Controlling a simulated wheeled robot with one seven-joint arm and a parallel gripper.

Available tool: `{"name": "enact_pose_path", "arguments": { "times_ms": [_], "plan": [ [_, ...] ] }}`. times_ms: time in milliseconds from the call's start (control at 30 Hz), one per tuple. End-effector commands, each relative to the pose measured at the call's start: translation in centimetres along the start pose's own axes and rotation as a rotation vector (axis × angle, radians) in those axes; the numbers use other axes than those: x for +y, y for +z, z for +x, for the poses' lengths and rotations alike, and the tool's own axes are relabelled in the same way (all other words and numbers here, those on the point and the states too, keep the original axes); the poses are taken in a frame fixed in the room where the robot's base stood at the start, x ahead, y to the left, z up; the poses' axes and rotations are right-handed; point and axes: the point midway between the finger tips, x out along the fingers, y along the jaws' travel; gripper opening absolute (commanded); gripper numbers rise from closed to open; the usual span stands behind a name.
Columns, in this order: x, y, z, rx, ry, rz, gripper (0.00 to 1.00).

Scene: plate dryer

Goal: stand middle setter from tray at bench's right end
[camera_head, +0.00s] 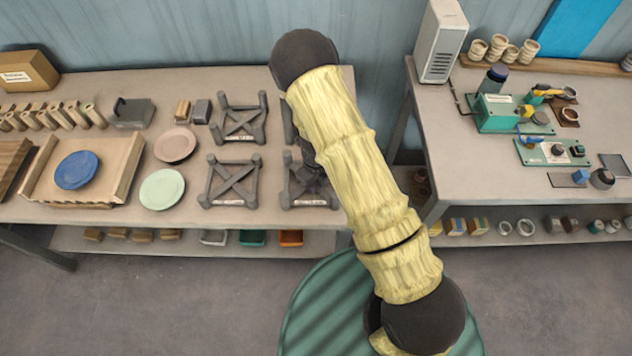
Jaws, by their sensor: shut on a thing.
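The setters are dark grey X-shaped frames with corner posts. Two stand clear on the bench, a rear one (239,122) and a front one (230,184). A third setter (298,201) is at the front right of this group, partly covered by my arm. A fourth, behind it, is almost wholly hidden. My gripper (309,174) shows only as a dark shape over the third setter, shut on it; the fingertips are hard to make out. Whether that setter touches the bench cannot be told. A wooden tray (127,168) on the left holds a blue plate (76,170).
A pink plate (175,145) and a green plate (162,189) lie left of the setters. Small blocks (201,111) lie behind. A gap separates this bench (110,217) from the right bench (470,180), which bears a white box (441,42) and green devices (497,113).

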Motion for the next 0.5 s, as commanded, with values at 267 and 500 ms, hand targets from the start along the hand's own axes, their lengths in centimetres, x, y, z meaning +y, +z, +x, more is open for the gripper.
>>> {"name": "enact_pose_path", "arguments": {
  "times_ms": [267,500],
  "plan": [
    [0.0,0.05,0.14,-0.001,0.0,0.0,0.0],
    [0.02,0.02,0.14,0.0,0.0,0.0,0.43]
  ]
}}
